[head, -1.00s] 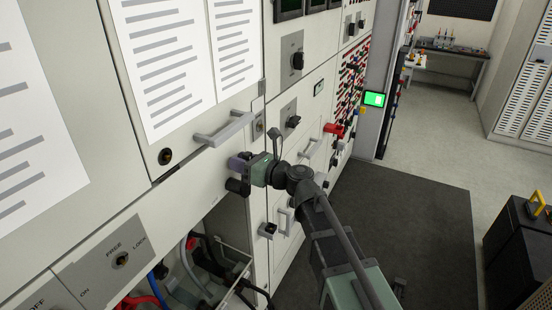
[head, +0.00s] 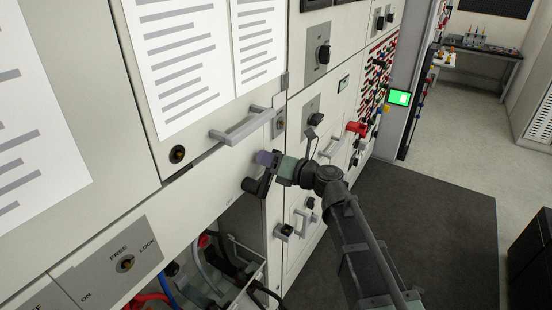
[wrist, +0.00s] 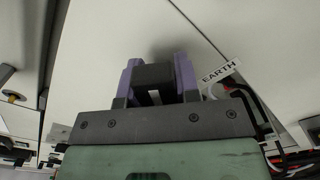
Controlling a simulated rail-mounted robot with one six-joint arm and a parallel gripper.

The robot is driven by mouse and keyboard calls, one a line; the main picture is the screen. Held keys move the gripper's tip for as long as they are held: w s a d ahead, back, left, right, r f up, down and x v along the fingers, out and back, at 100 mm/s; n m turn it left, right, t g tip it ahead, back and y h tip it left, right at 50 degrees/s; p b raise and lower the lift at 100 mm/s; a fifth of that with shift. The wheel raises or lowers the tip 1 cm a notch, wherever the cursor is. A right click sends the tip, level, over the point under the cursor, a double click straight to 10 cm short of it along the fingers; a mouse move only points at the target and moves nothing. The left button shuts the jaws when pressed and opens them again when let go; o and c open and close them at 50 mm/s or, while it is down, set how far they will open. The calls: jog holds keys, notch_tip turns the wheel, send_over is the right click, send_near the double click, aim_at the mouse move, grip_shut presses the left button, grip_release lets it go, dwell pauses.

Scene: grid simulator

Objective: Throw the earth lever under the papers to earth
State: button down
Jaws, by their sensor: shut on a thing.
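The earth lever (head: 254,187) is a black handle on the pale cabinet front, below the papers (head: 207,50). My gripper (head: 264,160) is at the lever, its purple fingertips against the panel side. In the wrist view the two purple fingers (wrist: 153,72) are shut on a black block of the lever (wrist: 153,77), one finger on each side. A white EARTH label (wrist: 220,72) is to the right of the fingers. The lever's pivot is partly hidden by my gripper.
A grey bar handle (head: 243,126) sits just above my gripper. Below is an open compartment with cables (head: 215,270). A FREE/LOCK key plate (head: 120,262) is at lower left. Red-handled switchgear (head: 357,129) is further right. Dark floor matting (head: 440,220) is clear.

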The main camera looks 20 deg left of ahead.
jog(key=c, duration=0.8)
grip_release()
jog(key=shift+c, duration=0.2)
jog(key=s+d, duration=0.1)
jog(key=d, duration=0.9)
jog(key=shift+s+d, duration=0.25)
jog(key=shift+d, duration=0.1)
